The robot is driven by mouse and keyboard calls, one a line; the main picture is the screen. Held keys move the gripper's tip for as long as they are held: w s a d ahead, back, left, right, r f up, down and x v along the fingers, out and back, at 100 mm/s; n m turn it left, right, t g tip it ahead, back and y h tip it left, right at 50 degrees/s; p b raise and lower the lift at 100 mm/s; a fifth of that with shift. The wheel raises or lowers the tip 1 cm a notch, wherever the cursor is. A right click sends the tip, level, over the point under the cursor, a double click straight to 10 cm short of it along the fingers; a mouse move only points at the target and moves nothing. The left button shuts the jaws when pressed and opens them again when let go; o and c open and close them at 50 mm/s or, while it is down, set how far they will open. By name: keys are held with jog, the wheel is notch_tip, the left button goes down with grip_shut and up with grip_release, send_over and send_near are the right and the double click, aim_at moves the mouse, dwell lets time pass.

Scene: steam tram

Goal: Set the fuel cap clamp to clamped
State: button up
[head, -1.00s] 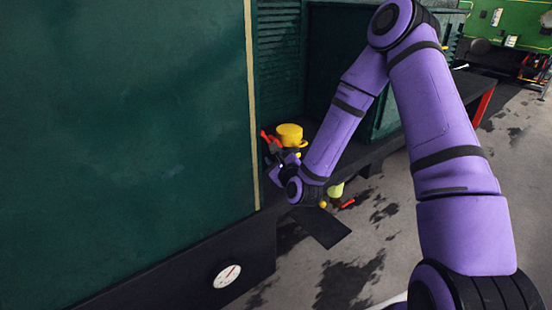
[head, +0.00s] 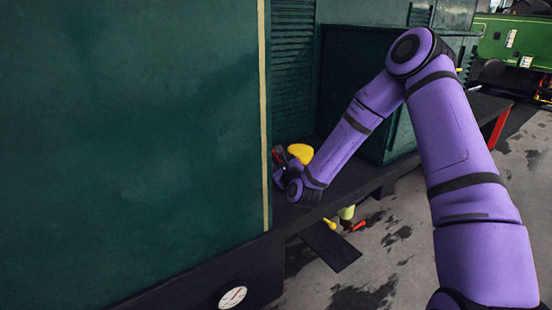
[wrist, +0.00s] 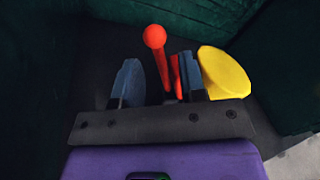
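The fuel cap is the yellow piece (head: 301,152) on the dark ledge in the head view, partly hidden by my arm; it also shows right of my fingers in the wrist view (wrist: 224,75). The clamp's red lever with a ball end (wrist: 155,38) rises in the wrist view between my two dark fingers. My gripper (wrist: 157,80) is open, with gaps visible beside the lever. A second red piece (wrist: 176,75) shows close to the right finger. In the head view my gripper (head: 279,165) is just left of the cap; the lever is mostly hidden there.
A large dark green panel (head: 130,130) with a cream edge stands left of my gripper. A dark green box (head: 350,85) stands behind the cap. A step (head: 330,246) and a white gauge (head: 232,297) are below. Open floor (head: 400,250) lies to the right.

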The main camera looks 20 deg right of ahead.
aim_at(276, 158)
jog(key=shift+w+a, duration=0.2)
jog(key=shift+w, duration=1.55)
grip_shut()
jog(key=shift+w+d+r+m+g, duration=0.2)
jog(key=shift+d+m, duration=0.3)
jog(key=shift+m, duration=0.2)
jog(key=shift+w+d+r+m+g, duration=0.15)
jog(key=shift+d+r+m, duration=0.1)
jog(key=shift+d+m, duration=0.4)
jog(key=shift+w+d+r+m+g, duration=0.2)
jog(key=shift+d+m, duration=0.2)
jog(key=shift+m, duration=0.35)
jog(key=shift+w+d+r+m, duration=0.15)
jog(key=shift+d+r+m, duration=0.1)
jog(key=shift+m, duration=0.15)
grip_release()
jog(key=shift+r, duration=0.15)
jog(key=shift+f, duration=0.3)
